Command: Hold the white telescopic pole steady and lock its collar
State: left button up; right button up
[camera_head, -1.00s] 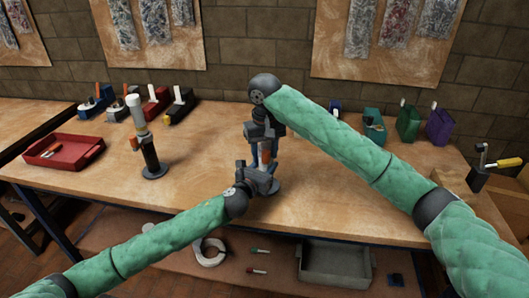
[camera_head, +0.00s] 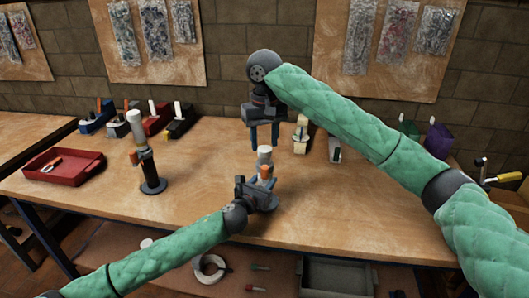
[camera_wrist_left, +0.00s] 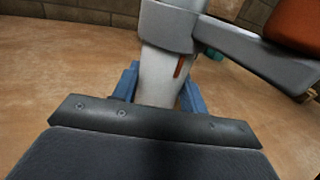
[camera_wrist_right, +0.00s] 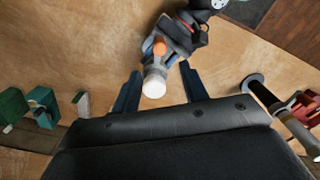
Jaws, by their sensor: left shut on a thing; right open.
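The white telescopic pole (camera_head: 265,153) stands near the middle of the bench, its lower part hidden by my left gripper (camera_head: 257,192). In the left wrist view the pole (camera_wrist_left: 158,82) is between my blue fingers, which are shut on it. Its grey collar (camera_wrist_left: 166,27) is just above them. The collar's lever, with an orange end (camera_wrist_left: 296,22), sticks out sideways to the right. My right gripper (camera_head: 264,145) is open, pointing down above the pole. In the right wrist view the pole's white top (camera_wrist_right: 154,86) shows between its spread fingers, and the jaws hold nothing.
A second pole (camera_head: 139,125) with a dark base stands to the left. A red tray (camera_head: 64,178) lies at far left. A yellow-handled crank device (camera_head: 500,178) is at far right. The front right bench is clear.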

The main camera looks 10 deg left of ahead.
jog(key=shift+r, duration=1)
pick_arm(q)
jog(key=o, duration=1.4)
